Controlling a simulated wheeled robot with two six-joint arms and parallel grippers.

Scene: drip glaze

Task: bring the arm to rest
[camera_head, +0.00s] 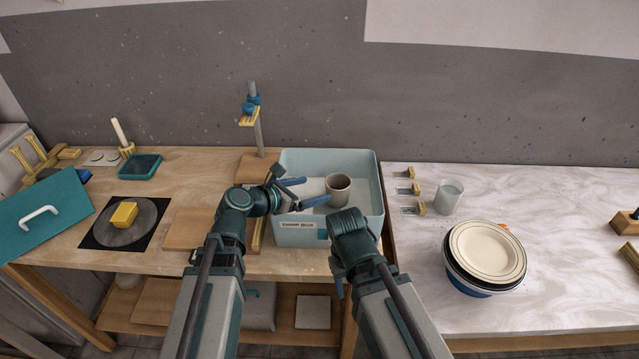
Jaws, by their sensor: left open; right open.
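My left arm comes in from the lower left. Its gripper (304,191) is over the left part of a pale blue bin (292,161), with two blue fingers spread apart and nothing between them. A grey-beige cup (338,187) stands upright inside the bin, just right of the fingertips and apart from them as far as I can tell. My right arm comes in from the lower middle and is folded in front of the bin. Its gripper (338,282) hangs low beside the table's front edge, mostly hidden by the arm, and I see nothing held in it.
A yellow block (124,214) lies on a round grey disc at left. On the marble table at right are a glass (449,196) and a cream plate (487,249) on a bowl. The marble front is clear.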

